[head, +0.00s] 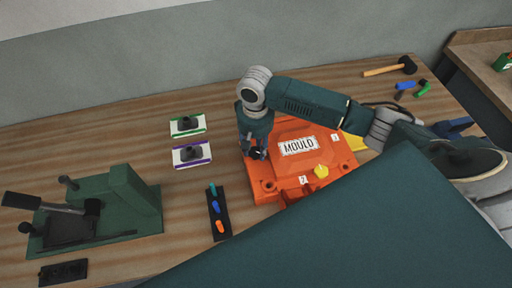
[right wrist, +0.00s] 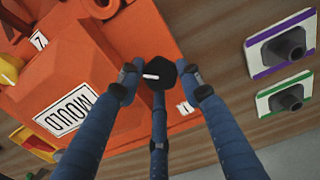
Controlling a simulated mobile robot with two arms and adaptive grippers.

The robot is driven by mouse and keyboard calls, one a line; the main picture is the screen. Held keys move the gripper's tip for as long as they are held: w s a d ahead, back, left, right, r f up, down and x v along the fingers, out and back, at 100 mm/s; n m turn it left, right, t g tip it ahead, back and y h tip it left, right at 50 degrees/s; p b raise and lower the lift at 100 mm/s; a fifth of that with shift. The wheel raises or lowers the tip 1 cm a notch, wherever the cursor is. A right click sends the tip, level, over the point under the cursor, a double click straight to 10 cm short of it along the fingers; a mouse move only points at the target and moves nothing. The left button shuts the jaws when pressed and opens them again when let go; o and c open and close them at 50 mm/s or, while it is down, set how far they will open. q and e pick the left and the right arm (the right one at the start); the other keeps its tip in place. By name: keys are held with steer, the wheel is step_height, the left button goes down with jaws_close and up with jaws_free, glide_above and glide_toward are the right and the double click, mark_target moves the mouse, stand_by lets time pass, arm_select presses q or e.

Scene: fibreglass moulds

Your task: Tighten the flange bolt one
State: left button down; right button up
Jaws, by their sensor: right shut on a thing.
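The orange mould (head: 270,185) lies on the wooden bench with a white MOULD label on top. My right gripper (head: 256,153) reaches down over its far left corner. In the right wrist view the blue fingers of the gripper (right wrist: 158,76) are closed around a black bolt knob (right wrist: 158,72) with a white mark on its top. A small white number tag (right wrist: 185,107), partly hidden and seemingly a 1, sits beside it on the mould (right wrist: 100,60). A yellow knob (head: 321,171) stands at the near side of the mould. My left gripper is out of view.
Two boards, green-edged (head: 187,125) and purple-edged (head: 192,154), lie left of the mould. A black strip (head: 219,215) holds coloured pieces. A green press (head: 130,200) stands far left. A mallet (head: 390,69) lies at the back right. My teal body hides the near right.

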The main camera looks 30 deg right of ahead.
mark_target(255, 149)
steer(key=shift+w+r+m, duration=0.15)
steer(key=shift+w+m, duration=0.05)
steer(key=shift+m, duration=0.9)
steer(key=shift+w+r+m, duration=0.15)
steer(key=shift+w+m, duration=0.05)
steer(key=shift+m, duration=0.9)
steer(key=shift+d, duration=0.1)
steer(key=o, duration=1)
steer(key=shift+o, duration=0.6)
steer(key=shift+f, duration=0.1)
steer(key=shift+f, duration=0.1)
steer(key=shift+r, duration=4.05)
